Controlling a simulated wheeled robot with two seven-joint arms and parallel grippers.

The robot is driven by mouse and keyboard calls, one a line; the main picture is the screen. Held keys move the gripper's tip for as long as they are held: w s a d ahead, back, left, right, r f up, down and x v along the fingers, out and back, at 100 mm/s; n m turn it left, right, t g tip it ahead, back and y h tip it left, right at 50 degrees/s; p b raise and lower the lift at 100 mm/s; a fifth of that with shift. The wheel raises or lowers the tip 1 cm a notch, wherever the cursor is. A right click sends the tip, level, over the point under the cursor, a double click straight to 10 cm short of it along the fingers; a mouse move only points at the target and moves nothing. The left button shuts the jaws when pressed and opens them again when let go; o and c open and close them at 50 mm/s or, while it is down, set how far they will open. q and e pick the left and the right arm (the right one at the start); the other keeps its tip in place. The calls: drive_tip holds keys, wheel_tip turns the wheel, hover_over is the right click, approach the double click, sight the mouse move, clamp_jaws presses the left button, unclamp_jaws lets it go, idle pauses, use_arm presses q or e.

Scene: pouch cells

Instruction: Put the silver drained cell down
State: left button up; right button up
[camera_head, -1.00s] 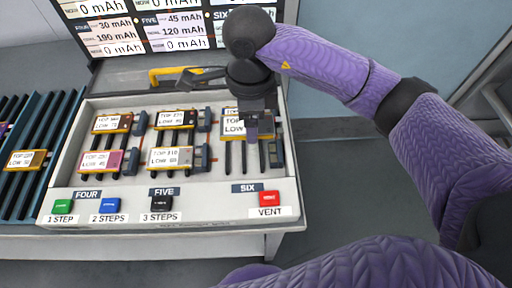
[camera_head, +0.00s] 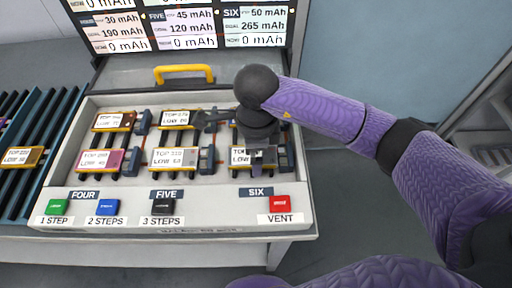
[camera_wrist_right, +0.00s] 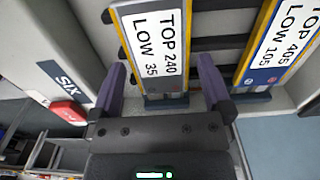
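The silver cell (camera_wrist_right: 150,40) with yellow edging reads TOP 240 LOW 35. It lies flat in the front place of station six; in the head view its label (camera_head: 240,157) shows partly beside my right gripper (camera_head: 260,158). In the right wrist view my right gripper (camera_wrist_right: 163,75) has its two purple fingers spread, one on each side of the cell's end, with gaps between. It looks empty. The gripper and wrist hide part of the cell and the rear place of station six in the head view. My left gripper is not in view.
A blue-edged cell (camera_wrist_right: 280,45), TOP 405 LOW 105, lies behind the silver one. Several cells sit at stations four and five (camera_head: 175,158). The red VENT button (camera_head: 280,203) is in front, the yellow handle (camera_head: 184,72) behind, a blue rack (camera_head: 62,130) at left.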

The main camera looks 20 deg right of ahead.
drive_tip(key=shift+r, duration=0.35)
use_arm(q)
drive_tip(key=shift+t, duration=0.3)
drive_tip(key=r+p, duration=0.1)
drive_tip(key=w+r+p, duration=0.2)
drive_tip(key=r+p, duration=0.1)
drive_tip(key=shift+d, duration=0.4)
use_arm(e)
wheel_tip(320, 180, up, 12)
drive_tip(key=shift+f, duration=0.15)
